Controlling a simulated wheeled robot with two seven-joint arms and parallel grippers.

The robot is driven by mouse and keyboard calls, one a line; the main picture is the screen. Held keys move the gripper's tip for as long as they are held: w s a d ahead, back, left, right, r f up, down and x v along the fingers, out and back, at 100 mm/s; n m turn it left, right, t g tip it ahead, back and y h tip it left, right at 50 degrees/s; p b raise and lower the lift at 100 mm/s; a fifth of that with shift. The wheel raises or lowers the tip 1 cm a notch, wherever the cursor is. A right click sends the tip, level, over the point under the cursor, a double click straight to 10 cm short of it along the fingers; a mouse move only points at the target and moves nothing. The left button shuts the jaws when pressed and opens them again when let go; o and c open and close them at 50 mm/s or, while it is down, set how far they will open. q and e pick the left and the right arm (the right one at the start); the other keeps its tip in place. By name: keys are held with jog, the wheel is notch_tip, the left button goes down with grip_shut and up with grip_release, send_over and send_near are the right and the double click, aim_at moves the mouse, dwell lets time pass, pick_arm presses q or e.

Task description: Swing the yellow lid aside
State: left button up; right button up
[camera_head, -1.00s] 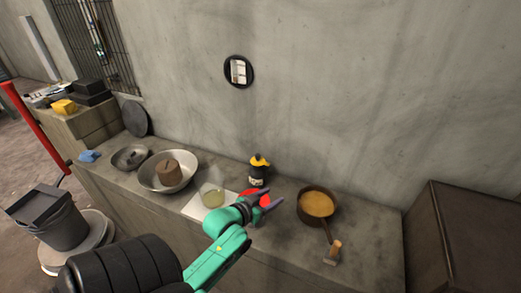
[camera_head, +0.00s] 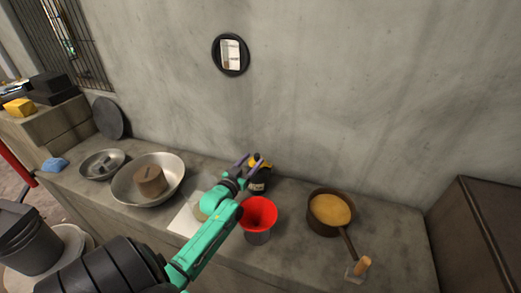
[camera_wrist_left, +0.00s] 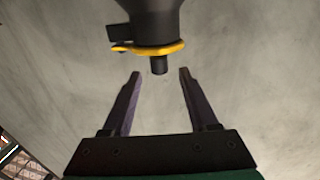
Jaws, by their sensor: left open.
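A dark bottle (camera_head: 258,186) with a pale label stands on the counter against the wall. Its yellow lid (camera_head: 265,163) is at the top and shows as a yellow ring (camera_wrist_left: 155,49) in the left wrist view, where the bottle appears upside down. A small black stub (camera_wrist_left: 159,65) pokes out from the lid. My left gripper (camera_head: 250,162) is at the bottle's top, and its arm hides part of the counter. In the left wrist view, the gripper (camera_wrist_left: 160,74) is open with the stub between its fingertip lines, apart from both fingers. My right gripper is not in view.
A red funnel (camera_head: 259,213) stands close to the right of my arm. A pan (camera_head: 328,211) with yellowish contents is further right. A large metal bowl (camera_head: 174,178) holding a brown block (camera_head: 150,181) is at left. A dark box (camera_head: 485,235) stands at far right.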

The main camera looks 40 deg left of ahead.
pick_arm(q)
jog(key=w, duration=0.4)
jog(key=w+a, duration=0.1)
jog(key=w, duration=0.1)
jog(key=shift+w+a, duration=0.1)
jog(key=shift+w, duration=0.35)
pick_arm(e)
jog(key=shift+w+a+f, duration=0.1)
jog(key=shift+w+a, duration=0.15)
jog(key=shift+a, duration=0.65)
pick_arm(q)
jog(key=c, duration=0.9)
grip_shut()
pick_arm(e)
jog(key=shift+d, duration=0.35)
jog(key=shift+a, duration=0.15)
